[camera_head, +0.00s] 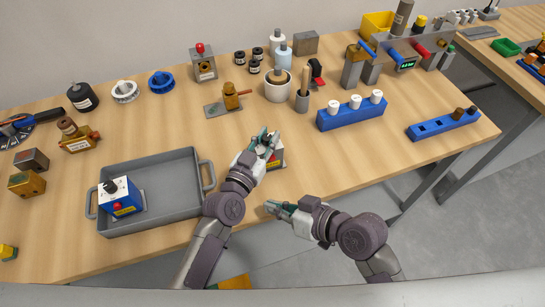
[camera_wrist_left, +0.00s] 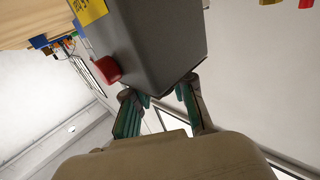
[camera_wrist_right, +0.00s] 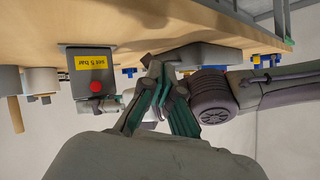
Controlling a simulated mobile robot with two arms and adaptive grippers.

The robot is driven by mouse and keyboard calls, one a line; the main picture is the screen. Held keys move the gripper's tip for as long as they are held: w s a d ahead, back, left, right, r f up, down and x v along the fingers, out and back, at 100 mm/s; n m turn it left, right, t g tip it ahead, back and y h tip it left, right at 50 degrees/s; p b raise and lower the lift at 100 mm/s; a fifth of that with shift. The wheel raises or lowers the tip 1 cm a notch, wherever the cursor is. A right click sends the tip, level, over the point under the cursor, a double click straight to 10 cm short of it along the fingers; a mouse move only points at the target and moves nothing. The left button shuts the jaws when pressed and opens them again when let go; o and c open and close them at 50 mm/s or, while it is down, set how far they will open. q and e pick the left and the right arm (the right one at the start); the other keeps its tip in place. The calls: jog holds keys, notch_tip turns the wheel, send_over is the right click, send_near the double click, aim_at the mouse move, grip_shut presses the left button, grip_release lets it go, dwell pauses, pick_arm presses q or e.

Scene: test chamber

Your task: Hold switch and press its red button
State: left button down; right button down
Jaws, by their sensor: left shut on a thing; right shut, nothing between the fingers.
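A grey switch box (camera_head: 278,158) stands at the table's front, mostly covered by my left gripper (camera_head: 268,140) in the head view. The left wrist view shows its grey body (camera_wrist_left: 155,40), red button (camera_wrist_left: 106,69) and yellow label (camera_wrist_left: 88,10) close up. My left gripper is shut on this switch. In the right wrist view the switch (camera_wrist_right: 72,62) shows its red button (camera_wrist_right: 96,86) and a label reading "set 5 bar". My right gripper (camera_head: 272,207) is shut and empty, apart from the switch and nearer the table's front edge; its fingers also show in the right wrist view (camera_wrist_right: 158,80).
A grey tray (camera_head: 165,165) left of my arms holds a blue box (camera_head: 124,200) with a black knob and red button. A cup (camera_head: 278,88), a blue rack (camera_head: 335,122) and several fixtures stand farther back. Bare table lies right of the switch.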

aim_at(272, 158)
jog(key=d+n+h, duration=0.2)
jog(key=w+d+n+h, duration=0.1)
jog(key=d+n+h, duration=0.1)
jog(key=shift+d+r+n+t+h, duration=0.1)
jog(key=shift+r+n+t+h, duration=0.1)
jog(key=shift+n+t+h, duration=0.15)
jog(key=shift+w, duration=0.2)
jog(key=shift+w+a, duration=0.45)
jog(key=shift+w, duration=0.9)
jog(key=shift+w+a, duration=0.5)
jog(key=shift+w, duration=0.85)
jog(key=shift+w+a, duration=0.45)
jog(key=shift+w, duration=0.9)
jog(key=shift+w, duration=0.15)
jog(key=shift+w+a, duration=0.15)
jog(key=shift+w, duration=0.1)
